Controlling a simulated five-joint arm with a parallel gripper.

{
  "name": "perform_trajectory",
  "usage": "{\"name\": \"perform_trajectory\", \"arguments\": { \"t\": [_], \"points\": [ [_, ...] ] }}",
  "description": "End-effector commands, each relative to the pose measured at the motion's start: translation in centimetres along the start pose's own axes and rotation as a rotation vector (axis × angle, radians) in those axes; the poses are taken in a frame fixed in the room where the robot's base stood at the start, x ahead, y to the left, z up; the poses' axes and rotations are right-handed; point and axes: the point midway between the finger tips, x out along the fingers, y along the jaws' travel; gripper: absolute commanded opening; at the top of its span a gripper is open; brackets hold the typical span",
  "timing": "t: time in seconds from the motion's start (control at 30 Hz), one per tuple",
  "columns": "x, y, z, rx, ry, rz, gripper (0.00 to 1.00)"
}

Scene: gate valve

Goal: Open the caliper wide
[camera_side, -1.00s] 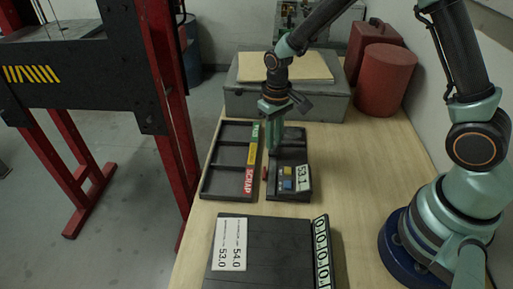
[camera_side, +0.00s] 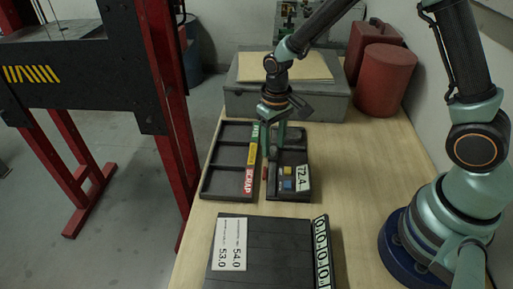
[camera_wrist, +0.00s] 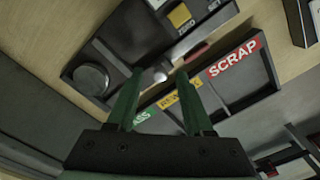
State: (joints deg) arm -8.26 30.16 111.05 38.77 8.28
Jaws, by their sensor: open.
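The caliper (camera_side: 288,160) is a dark flat unit with a white display (camera_side: 303,177) reading 72.4 and yellow and blue buttons. It lies right of the sorting tray in the side view. Its dark body (camera_wrist: 125,40) fills the upper left of the wrist view, with a round dark knob (camera_wrist: 91,78) and a small pale rounded tip (camera_wrist: 160,75). My gripper (camera_side: 272,154) is over the far part of the caliper, with two green fingers spread apart. In the wrist view my gripper (camera_wrist: 157,76) is open, with the pale tip between its fingertips. Contact is unclear.
A black sorting tray (camera_side: 203,180) with labels including SCRAP stands left of the caliper. A dark block (camera_side: 280,260) with a card reading 54.0 and 53.0 is at the front. A grey box (camera_side: 240,100) and red canister (camera_side: 386,84) stand behind. Bare wood lies right.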

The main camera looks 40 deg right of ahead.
Motion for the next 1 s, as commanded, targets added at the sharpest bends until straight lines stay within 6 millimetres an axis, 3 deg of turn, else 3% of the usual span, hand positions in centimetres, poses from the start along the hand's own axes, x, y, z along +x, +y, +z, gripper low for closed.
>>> {"name": "perform_trajectory", "arguments": {
  "t": [0.27,0.7,1.0],
  "points": [
    [-2.0,0.0,-0.1,0.000,0.005,-0.001,0.52],
    [-10.3,0.0,-0.1,0.000,0.005,-0.001,0.52],
    [-12.1,0.0,0.0,0.000,0.001,0.000,0.52]
  ]
}}
